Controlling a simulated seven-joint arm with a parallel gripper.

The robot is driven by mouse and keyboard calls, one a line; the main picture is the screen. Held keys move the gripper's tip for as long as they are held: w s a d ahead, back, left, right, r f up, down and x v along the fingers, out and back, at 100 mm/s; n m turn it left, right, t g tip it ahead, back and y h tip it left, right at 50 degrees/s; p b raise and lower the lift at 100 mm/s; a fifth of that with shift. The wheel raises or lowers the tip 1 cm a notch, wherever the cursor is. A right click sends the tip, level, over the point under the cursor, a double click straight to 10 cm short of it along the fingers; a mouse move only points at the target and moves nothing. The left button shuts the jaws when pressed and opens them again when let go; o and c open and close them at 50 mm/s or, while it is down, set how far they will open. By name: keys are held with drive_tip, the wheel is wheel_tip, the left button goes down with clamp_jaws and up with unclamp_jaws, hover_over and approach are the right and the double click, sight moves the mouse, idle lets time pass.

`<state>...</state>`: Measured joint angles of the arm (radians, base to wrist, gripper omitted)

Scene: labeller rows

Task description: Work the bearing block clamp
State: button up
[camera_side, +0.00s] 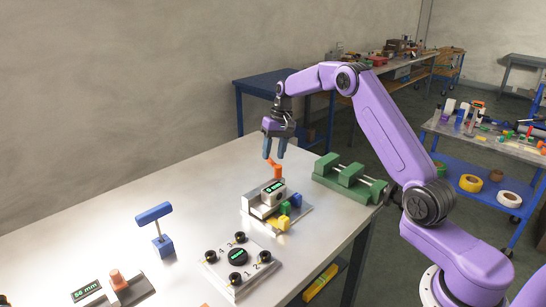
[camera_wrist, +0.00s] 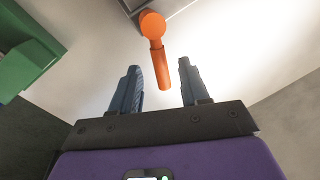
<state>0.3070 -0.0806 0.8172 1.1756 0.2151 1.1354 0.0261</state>
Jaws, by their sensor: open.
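The clamp (camera_side: 252,204) appears to be the grey block on a base plate near the table's right edge, with a small green-lit display. Its orange lever (camera_side: 277,168) stands up at the back. In the wrist view the lever (camera_wrist: 160,68) has a round orange hub and an arm pointing toward me. My gripper (camera_side: 274,148) is open just above the lever, fingers pointing down. In the wrist view my gripper (camera_wrist: 159,72) has the lever's end showing between its two fingers, with clear gaps on both sides. I cannot tell the height gap exactly.
A green vise (camera_side: 325,164) with metal rods stands right of the clamp; its green body (camera_wrist: 25,50) fills the wrist view's upper left. Blue, green and yellow blocks (camera_side: 284,208) sit at the clamp's front. A knobbed plate (camera_side: 222,272) and blue T-handle (camera_side: 154,214) stand nearer.

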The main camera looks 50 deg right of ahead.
drive_tip(key=shift+a+f, duration=0.15)
drive_tip(key=shift+f, duration=0.85)
clamp_jaws()
